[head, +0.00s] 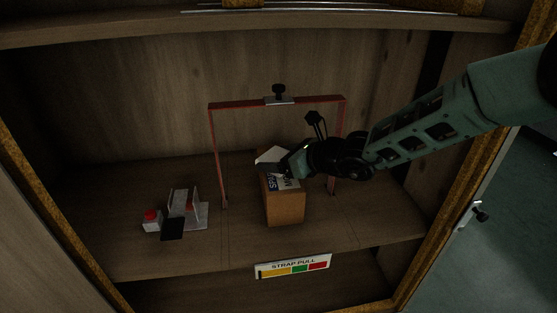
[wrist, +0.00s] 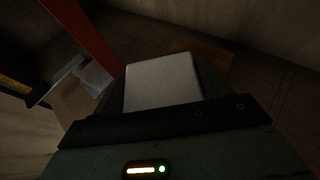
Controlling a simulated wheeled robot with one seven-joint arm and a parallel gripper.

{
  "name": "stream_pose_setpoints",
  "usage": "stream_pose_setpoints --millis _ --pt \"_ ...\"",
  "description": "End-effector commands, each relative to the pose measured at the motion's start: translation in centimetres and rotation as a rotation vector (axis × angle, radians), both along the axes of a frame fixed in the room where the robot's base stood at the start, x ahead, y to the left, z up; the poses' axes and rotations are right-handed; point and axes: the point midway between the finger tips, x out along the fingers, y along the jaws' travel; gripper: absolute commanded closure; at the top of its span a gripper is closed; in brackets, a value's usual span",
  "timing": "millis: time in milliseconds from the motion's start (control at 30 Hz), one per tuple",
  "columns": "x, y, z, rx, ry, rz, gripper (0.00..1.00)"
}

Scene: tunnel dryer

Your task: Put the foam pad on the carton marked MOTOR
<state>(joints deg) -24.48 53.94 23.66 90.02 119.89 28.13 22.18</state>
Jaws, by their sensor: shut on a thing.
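The foam pad (head: 270,155) is a pale flat piece at the tip of my gripper (head: 290,167). In the wrist view the pad (wrist: 162,82) is a light grey slab sticking out beyond the dark jaw bar. My gripper is shut on it. A brown carton (head: 285,208) stands upright on the shelf under the gripper. Its top bears printed labels, one starting "SPA" and one starting with "M"; my gripper hides the rest. The pad is over or just behind the carton's top; I cannot tell whether they touch.
A red arch frame (head: 212,150) with a black knob (head: 279,91) on top spans behind the carton. A metal bracket (head: 190,210) and a block with a red top (head: 152,220) stand on the left.

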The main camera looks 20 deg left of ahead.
Motion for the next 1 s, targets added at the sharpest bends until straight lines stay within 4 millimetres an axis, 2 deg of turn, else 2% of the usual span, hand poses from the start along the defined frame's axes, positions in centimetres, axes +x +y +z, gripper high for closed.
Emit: stream_pose_setpoints --millis 200,233,300,700,867,1000 --pt "0.0 0.0 -0.4 0.000 0.000 0.000 0.45" --pt "0.0 0.0 -0.3 0.000 0.000 0.000 0.18" --pt "0.0 0.0 -0.3 0.000 0.000 0.000 0.02" --pt "0.0 -0.2 0.4 -0.001 0.000 0.000 0.02" --pt "-0.6 -2.8 1.5 -0.002 0.000 -0.001 0.02" --pt "-1.3 -5.6 2.7 -0.002 0.001 -0.002 0.02"
